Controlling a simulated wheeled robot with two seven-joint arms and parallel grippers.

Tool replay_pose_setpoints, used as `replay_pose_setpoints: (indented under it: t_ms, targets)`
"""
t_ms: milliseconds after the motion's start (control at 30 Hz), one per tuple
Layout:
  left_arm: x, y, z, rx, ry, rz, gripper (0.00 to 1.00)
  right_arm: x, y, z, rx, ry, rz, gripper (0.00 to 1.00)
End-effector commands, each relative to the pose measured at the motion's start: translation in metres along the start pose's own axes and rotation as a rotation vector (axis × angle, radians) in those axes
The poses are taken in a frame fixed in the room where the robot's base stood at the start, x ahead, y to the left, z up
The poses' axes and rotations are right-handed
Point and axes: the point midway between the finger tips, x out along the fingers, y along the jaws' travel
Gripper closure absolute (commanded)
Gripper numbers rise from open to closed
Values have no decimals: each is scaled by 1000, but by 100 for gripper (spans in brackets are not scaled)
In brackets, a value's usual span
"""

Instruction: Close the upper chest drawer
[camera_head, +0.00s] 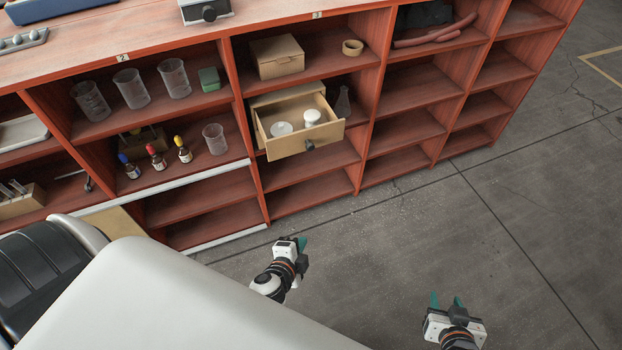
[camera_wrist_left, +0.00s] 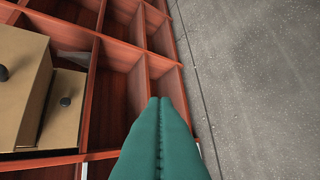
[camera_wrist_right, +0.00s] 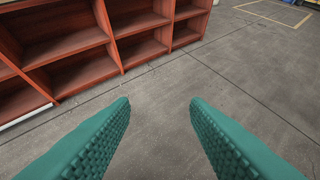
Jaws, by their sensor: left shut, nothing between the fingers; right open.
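The small tan chest (camera_head: 287,96) stands in a shelf bay of the red-brown shelving. Its upper drawer (camera_head: 292,146) is pulled out, with a dark knob on its front and a white dish and a white knobbed item inside. In the left wrist view the open upper drawer (camera_wrist_left: 24,88) juts out at the left, and the lower drawer (camera_wrist_left: 62,118) sits further back below it. My left gripper (camera_head: 301,243) is shut and empty, in front of the shelving and below the drawer in the picture, apart from it. My right gripper (camera_head: 447,301) is open and empty over the floor at the lower right.
A cardboard box (camera_head: 277,56) and a small tan cup (camera_head: 352,47) stand on the shelf above the chest. A glass flask (camera_head: 343,102) stands right of the drawer. Beakers (camera_head: 131,88) and small bottles (camera_head: 157,156) fill bays to the left. The floor before the shelving is clear.

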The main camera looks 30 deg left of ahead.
Motion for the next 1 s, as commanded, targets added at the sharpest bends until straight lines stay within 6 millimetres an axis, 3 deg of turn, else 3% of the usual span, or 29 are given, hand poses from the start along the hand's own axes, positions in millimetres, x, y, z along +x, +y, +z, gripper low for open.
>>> replay_pose_setpoints:
  t_ms: [67,200,400,533,667,1000]
  targets:
    - [6,25,12,91,-34,144,100,-4,1,28,0,-116,1,58]
    - [-14,82,32,216,-52,359,100,-39,2,80,1,-272,2,58]
    - [-43,127,45,302,-44,531,100,-78,2,116,1,-389,3,58]
    - [-45,139,48,314,-41,558,100,-85,2,120,1,-383,2,58]
    - [-32,150,51,316,-41,559,100,-84,0,109,2,-303,-3,58]
    - [30,185,59,315,-41,558,100,-83,-5,76,4,-113,-14,58]
